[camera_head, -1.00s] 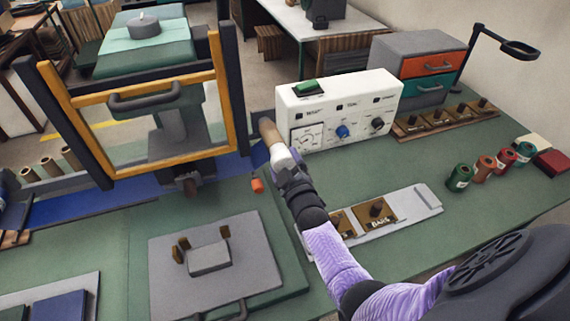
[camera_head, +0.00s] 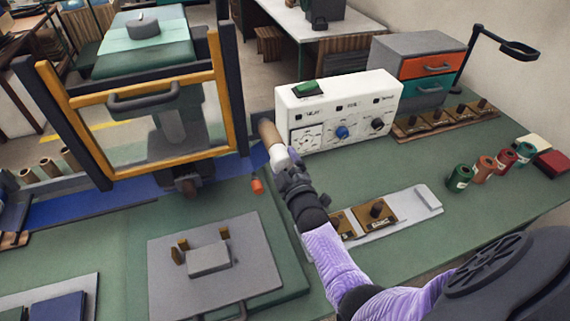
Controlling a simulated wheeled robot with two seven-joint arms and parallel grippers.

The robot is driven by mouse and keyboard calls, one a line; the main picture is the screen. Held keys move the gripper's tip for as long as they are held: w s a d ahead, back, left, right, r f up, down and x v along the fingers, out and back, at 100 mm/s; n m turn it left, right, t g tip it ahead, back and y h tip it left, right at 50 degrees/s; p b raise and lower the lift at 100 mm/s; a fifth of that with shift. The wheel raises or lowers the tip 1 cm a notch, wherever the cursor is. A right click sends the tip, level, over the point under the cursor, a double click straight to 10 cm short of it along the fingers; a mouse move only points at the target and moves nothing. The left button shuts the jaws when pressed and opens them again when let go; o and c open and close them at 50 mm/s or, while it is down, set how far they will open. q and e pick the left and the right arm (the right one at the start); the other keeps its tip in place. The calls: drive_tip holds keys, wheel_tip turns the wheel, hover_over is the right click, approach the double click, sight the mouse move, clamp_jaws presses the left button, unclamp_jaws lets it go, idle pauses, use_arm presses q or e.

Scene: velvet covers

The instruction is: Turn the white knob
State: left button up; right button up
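The white control box (camera_head: 345,95) stands on the green bench and carries a row of small knobs. The white knob (camera_head: 308,138) is at the left end of the front panel, pale against the white face, with a dial scale around it. A blue knob (camera_head: 342,132) and a black knob (camera_head: 377,124) sit to its right. My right gripper (camera_head: 279,156) is beside the box's left end, left of and slightly below the white knob, with a visible gap. Its fingers are too small and overlapped to tell open from shut. My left gripper is not in view.
A brown cylinder (camera_head: 268,131) shows just beyond my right gripper. A yellow-framed press guard (camera_head: 140,120) stands at the left. A plate with brown blocks (camera_head: 377,210) lies in front of the box. Several spools (camera_head: 460,178) stand at the right.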

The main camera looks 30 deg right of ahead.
drive_tip(key=shift+o, duration=0.3)
drive_tip(key=shift+s, duration=0.25)
drive_tip(key=p+v, duration=0.2)
drive_tip(key=v, duration=0.7)
drive_tip(key=shift+s+a, duration=0.15)
drive_tip(key=shift+s, duration=0.05)
